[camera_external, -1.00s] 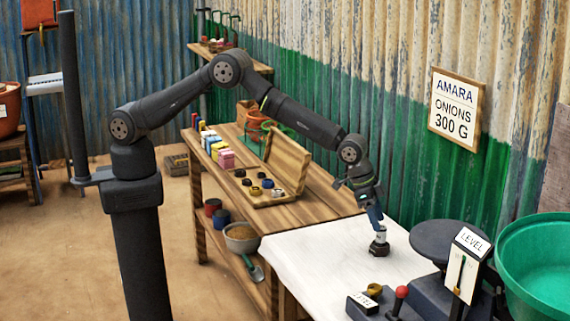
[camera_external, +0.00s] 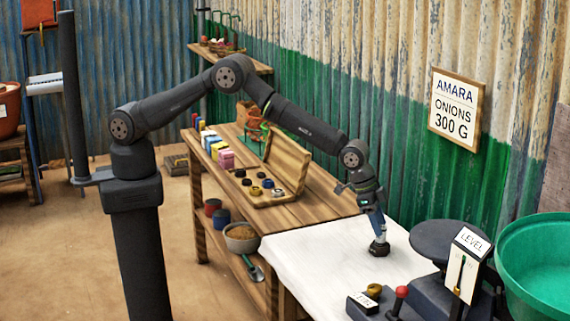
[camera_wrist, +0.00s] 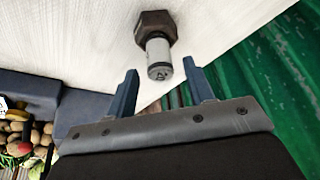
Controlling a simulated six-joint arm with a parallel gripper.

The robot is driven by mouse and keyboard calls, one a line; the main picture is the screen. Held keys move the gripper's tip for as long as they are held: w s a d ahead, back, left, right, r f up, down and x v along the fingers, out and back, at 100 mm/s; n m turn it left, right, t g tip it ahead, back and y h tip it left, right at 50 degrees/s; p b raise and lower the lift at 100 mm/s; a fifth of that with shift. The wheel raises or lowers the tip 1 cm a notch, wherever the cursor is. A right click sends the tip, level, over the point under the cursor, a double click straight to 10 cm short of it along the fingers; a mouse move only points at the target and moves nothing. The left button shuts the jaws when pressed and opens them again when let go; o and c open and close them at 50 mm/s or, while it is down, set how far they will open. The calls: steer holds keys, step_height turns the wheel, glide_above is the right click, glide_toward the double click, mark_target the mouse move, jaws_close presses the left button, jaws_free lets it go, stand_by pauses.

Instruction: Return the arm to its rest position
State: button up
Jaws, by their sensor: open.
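My gripper (camera_external: 376,222) is over the white-topped table (camera_external: 320,262), at the end of my outstretched arm. Its two blue-grey fingers are apart in the wrist view (camera_wrist: 159,68). A weight with a dark brown hexagonal part (camera_wrist: 155,24) and a pale grey cylinder (camera_wrist: 158,56) lies between and just beyond the fingertips there. Its dark hexagonal base (camera_external: 379,249) stands on the white top in the outside view. A gap shows on both sides of the cylinder. I cannot tell how far down the fingers reach along it.
A balance with a dark round pan (camera_external: 438,238), a LEVEL card (camera_external: 470,243) and a red-knobbed lever (camera_external: 401,292) stands to the right. A green basin (camera_external: 540,262) is beyond it. An open wooden case (camera_external: 285,165) with weights sits behind left. A corrugated wall runs behind.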

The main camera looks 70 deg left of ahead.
steer(key=x, duration=0.3)
steer(key=shift+a, duration=0.1)
step_height(320, 180, up, 5)
steer(key=shift+s+f, duration=0.15)
steer(key=shift+s, duration=0.05)
steer(key=s+d+r, duration=0.3)
steer(key=s+r, duration=0.4)
steer(key=s, duration=0.4)
steer(key=s+d+f+m+g, duration=0.1)
steer(key=s+d+m, duration=0.1)
steer(key=s+d, duration=0.35)
steer(key=s+d+f+m+g+h, duration=0.1)
steer(key=s+d+f+m, duration=0.15)
steer(key=s, duration=0.55)
steer(key=s+d+m, duration=0.2)
steer(key=s+d, duration=0.1)
steer(key=s, duration=0.4)
steer(key=w+f, duration=0.2)
steer(key=w, duration=0.1)
steer(key=w+f, duration=0.2)
steer(key=w, duration=0.1)
steer(key=w+f, duration=0.1)
steer(key=w, duration=0.2)
steer(key=shift+w+f, duration=0.2)
steer(key=shift+f, duration=0.2)
steer(key=shift+w+f, duration=0.25)
steer(key=shift+w, duration=0.2)
steer(key=shift+s, duration=0.1)
